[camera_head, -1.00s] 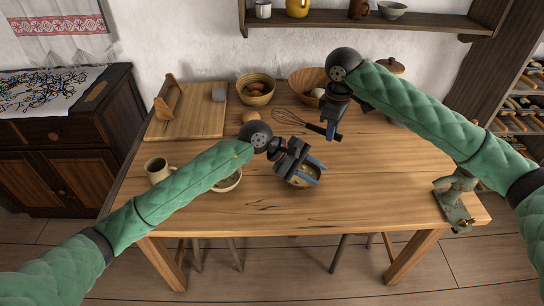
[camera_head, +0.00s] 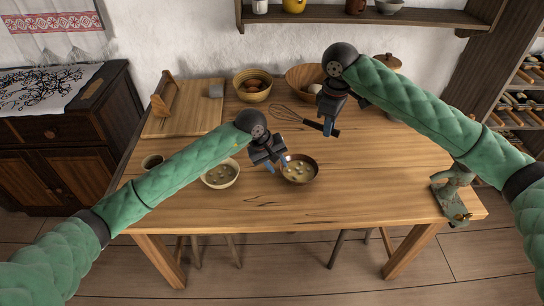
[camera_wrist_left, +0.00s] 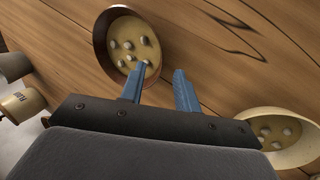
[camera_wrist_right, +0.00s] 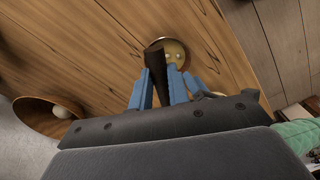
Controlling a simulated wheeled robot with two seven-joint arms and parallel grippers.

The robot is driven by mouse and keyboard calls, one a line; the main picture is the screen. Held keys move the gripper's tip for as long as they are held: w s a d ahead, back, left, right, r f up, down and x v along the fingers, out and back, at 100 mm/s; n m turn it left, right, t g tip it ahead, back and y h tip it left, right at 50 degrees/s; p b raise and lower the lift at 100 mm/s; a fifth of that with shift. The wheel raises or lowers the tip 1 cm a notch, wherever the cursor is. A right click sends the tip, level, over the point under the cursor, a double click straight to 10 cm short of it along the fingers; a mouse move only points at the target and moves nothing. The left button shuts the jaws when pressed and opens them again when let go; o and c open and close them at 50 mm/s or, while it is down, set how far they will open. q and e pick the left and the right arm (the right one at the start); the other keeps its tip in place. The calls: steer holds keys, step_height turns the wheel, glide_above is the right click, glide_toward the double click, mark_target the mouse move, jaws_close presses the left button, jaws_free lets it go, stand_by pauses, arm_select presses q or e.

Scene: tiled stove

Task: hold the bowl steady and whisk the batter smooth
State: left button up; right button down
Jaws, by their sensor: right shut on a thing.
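A brown bowl (camera_head: 312,180) with lumpy pale batter stands on the table; it also shows in the left wrist view (camera_wrist_left: 99,38). A lighter bowl (camera_head: 222,184) with similar lumpy contents stands to its left. My left gripper (camera_head: 277,164) is open and empty at the brown bowl's left rim. Its fingers (camera_wrist_left: 160,78) are apart, one overlapping the rim in view; I cannot tell whether it touches. The whisk (camera_head: 288,114) has wire loops and a dark handle (camera_wrist_right: 156,75). My right gripper (camera_head: 328,126) is shut on that handle, behind the brown bowl.
Behind stand an egg basket (camera_head: 253,91), a wooden bowl (camera_head: 298,76) and a cutting board (camera_head: 190,115). A mug (camera_head: 151,161) is partly behind my left arm. A greenish metal device (camera_head: 452,193) sits at the right edge. The front middle of the table is clear.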

mark_target(283, 173)
arm_select(q)
steer(key=shift+x, duration=3)
jaws_close()
